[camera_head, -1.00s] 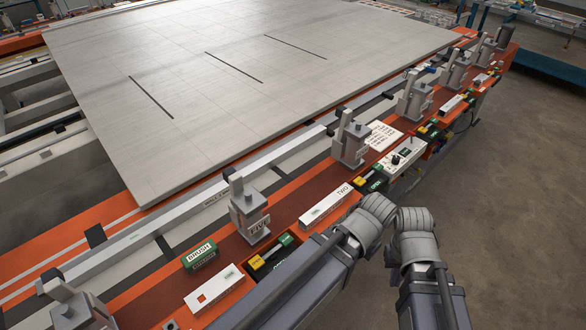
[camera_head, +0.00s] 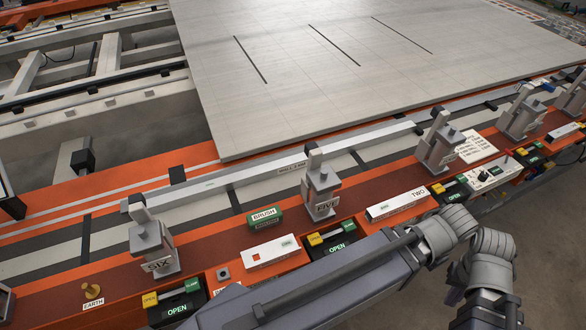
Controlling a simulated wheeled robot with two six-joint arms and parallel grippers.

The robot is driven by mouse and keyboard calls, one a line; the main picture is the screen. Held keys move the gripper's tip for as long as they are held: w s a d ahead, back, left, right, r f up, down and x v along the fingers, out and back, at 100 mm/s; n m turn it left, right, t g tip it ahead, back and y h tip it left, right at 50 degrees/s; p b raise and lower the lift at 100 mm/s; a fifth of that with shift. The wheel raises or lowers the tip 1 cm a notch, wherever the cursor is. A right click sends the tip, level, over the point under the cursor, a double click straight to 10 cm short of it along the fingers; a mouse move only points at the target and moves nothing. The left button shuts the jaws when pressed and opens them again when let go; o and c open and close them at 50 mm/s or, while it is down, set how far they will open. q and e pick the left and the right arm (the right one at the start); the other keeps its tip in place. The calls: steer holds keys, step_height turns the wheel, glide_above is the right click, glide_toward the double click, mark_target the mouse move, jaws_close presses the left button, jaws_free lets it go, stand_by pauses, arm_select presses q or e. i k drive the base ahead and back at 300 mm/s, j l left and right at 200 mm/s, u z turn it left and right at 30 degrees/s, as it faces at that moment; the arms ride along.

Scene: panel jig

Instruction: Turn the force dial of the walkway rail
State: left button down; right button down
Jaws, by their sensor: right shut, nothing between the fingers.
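A white control box (camera_head: 496,170) sits on the orange walkway rail (camera_head: 350,232) at the right. It carries a small round black dial (camera_head: 483,176) and a red-tipped part; its lettering is too small to read. My right arm (camera_head: 480,262) is bent at the lower right, just in front of and below the box, apart from it. My right gripper is shut and empty; its fingertips cannot be made out behind the arm and the picture's edge. My left gripper does not show.
Grey clamp posts stand along the rail, including FIVE (camera_head: 323,190) and SIX (camera_head: 152,248). A green BRUSH block (camera_head: 265,217), a white TWO block (camera_head: 397,204) and yellow-green OPEN switches (camera_head: 330,240) lie between them. A large grey panel (camera_head: 330,80) lies behind. Floor is free at the right.

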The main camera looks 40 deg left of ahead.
mark_target(483, 175)
steer(key=i+l, duration=0.25)
steer(key=i, duration=0.15)
steer(key=i+l, duration=0.2)
steer(key=i, duration=0.2)
steer(key=i+l, duration=0.25)
steer(key=i, duration=0.15)
steer(key=z, duration=0.05)
